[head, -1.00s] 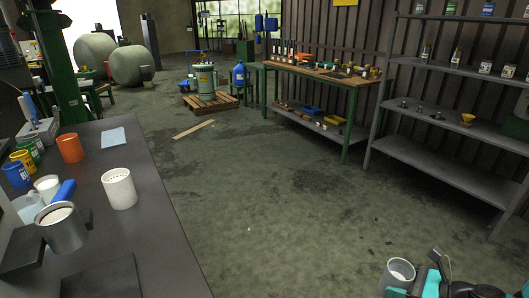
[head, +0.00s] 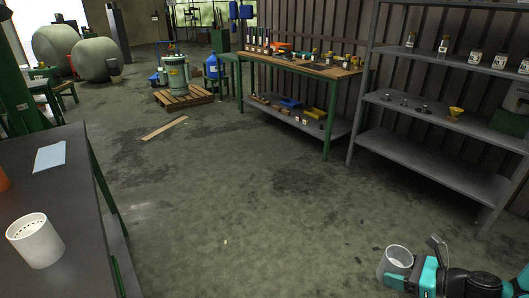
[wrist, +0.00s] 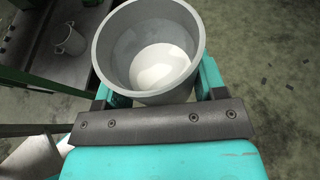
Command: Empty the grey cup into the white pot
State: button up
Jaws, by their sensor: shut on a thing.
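My gripper (head: 410,274) is at the lower right of the head view, shut around the grey cup (head: 394,262). The cup is held roughly upright above the floor, away from the table. In the wrist view the cup (wrist: 103,50) sits between the fingers of my gripper (wrist: 158,88), and white material shows at its bottom. The white pot (head: 36,244) stands upright on the dark table at the lower left of the head view, with holes near its inner rim. The gripper and cup are far to its right, apart from it.
The dark table (head: 75,215) fills the left edge, with a pale blue sheet (head: 50,157) on it. Open floor (head: 215,215) lies between table and gripper. A workbench (head: 330,75) and grey shelves (head: 430,180) line the right. A pale container (wrist: 70,42) shows in the wrist view.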

aim_at(33, 236)
jog(key=i, duration=2.7)
jog(key=u, duration=3.2)
